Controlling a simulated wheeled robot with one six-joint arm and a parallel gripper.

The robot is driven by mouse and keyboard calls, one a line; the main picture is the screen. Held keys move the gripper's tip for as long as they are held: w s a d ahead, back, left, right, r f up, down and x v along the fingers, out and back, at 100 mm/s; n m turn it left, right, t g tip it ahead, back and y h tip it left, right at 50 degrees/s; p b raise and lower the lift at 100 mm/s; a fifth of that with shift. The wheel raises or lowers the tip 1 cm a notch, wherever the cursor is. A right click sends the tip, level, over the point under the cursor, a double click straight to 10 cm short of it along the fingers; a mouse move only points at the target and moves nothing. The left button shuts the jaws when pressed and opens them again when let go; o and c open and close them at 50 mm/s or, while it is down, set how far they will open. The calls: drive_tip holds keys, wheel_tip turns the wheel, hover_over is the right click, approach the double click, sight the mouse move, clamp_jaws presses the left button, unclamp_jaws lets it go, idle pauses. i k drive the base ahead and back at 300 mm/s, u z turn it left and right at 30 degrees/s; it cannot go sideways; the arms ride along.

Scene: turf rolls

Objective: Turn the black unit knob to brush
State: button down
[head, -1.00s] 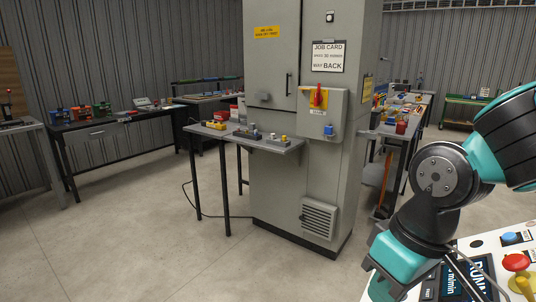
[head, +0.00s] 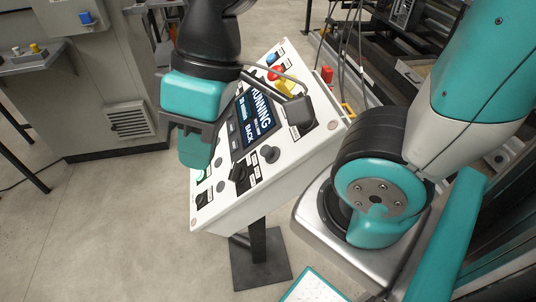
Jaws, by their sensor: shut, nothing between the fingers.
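A white sloped control panel (head: 222,204) on a dark post carries several black controls. One is a black selector knob (head: 238,173) below the screen, and beside it is a round black knob (head: 271,154). Another dark control (head: 202,199) sits at the lower left corner. The labels are too small to read, so I cannot tell which is the unit knob or where brush is marked. My gripper (head: 197,152), teal and black, is shut and empty. It appears over the panel's left edge and hides part of it; contact cannot be told.
The screen (head: 256,115) reads RUNNING and BACK. Red (head: 275,73) and yellow (head: 285,87) controls sit at the panel's top. A grey cabinet (head: 110,75) stands at left, with a small shelf (head: 35,62). Machinery and cables are behind right. Floor at lower left is clear.

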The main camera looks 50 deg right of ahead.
sight(237, 173)
drive_tip(key=z, duration=0.7)
drive_tip(key=k, duration=1)
drive_tip(key=u, duration=1.1)
drive_tip(key=i, duration=0.5)
drive_tip(key=u, duration=0.05)
